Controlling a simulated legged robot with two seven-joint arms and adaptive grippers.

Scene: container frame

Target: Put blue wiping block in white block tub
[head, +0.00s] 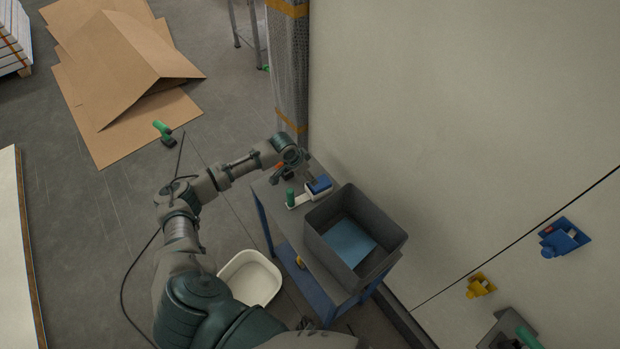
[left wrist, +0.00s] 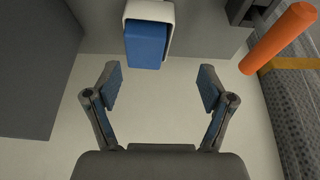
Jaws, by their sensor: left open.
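A blue block (head: 319,185) sits at the end of a white holder (head: 316,195) on the bench top, beside the grey bin. In the left wrist view, the blue block (left wrist: 147,45) shows with the white holder around its upper part. My left gripper (head: 297,168) is open and empty, just beyond the block in the head view. In the left wrist view, the block lies ahead of the open fingers (left wrist: 161,86), apart from them. A white tub (head: 232,270) stands low beside the bench, partly behind my left arm. My right gripper is not in view.
A grey bin (head: 386,262) with a blue bottom stands on the blue-framed bench. An orange cylinder (left wrist: 278,38) is near the right finger. A pale wall bounds the right; a dark cable (head: 128,275) crosses the floor.

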